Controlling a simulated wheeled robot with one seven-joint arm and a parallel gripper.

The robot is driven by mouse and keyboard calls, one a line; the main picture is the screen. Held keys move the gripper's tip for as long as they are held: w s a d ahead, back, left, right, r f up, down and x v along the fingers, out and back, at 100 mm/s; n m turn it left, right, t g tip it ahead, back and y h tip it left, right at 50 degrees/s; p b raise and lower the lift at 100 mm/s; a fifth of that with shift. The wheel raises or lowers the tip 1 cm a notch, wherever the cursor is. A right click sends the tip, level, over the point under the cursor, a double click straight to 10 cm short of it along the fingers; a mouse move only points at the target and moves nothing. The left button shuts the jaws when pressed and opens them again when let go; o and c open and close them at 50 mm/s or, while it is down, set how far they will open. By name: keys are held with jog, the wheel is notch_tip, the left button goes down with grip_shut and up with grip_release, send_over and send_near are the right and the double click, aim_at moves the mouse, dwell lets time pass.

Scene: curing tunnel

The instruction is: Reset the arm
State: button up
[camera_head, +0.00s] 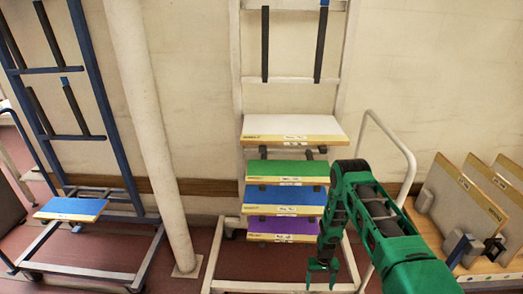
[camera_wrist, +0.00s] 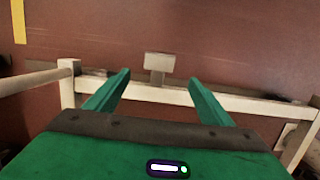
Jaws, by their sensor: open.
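My green arm reaches in from the lower right of the head view and bends downward. My gripper (camera_head: 321,274) hangs pointing down in front of the lower right part of the white rack (camera_head: 237,150). In the wrist view my gripper (camera_wrist: 158,90) shows two green fingers spread apart with nothing between them. Beyond the fingers lie a white rack bar (camera_wrist: 150,94) and the reddish floor (camera_wrist: 220,40).
The white rack carries a white board (camera_head: 290,127), a green board (camera_head: 285,168), a blue board (camera_head: 285,195) and a purple board (camera_head: 275,226). A blue rack (camera_head: 100,90) with a blue board (camera_head: 70,208) stands left, past a pillar (camera_head: 150,120). Upright boards (camera_head: 462,205) stand right.

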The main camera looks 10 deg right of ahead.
jog(key=w+d+r, duration=0.1)
jog(key=d+r, duration=0.2)
jog(key=r, duration=0.8)
jog(key=w+d+r+m+h, duration=0.1)
jog(key=d+r, duration=0.2)
jog(key=r, duration=0.9)
jog(key=w+d+r, duration=0.2)
jog(key=r, duration=0.9)
jog(key=s+d+r+m+t, duration=0.15)
jog(key=s+r, duration=0.35)
jog(key=r, duration=0.8)
jog(key=s+r, duration=1.5)
jog(key=s+a+r+m, duration=0.1)
jog(key=s+a+r, duration=0.1)
jog(key=s, duration=0.6)
jog(key=s+a+r+m, duration=0.1)
jog(key=s+r, duration=0.2)
jog(key=s, duration=0.6)
jog(key=shift+a+t+y, duration=0.35)
jog(key=shift+a+y, duration=0.05)
jog(key=shift+s, duration=0.1)
jog(key=shift+w+f, duration=0.2)
jog(key=shift+w, duration=0.45)
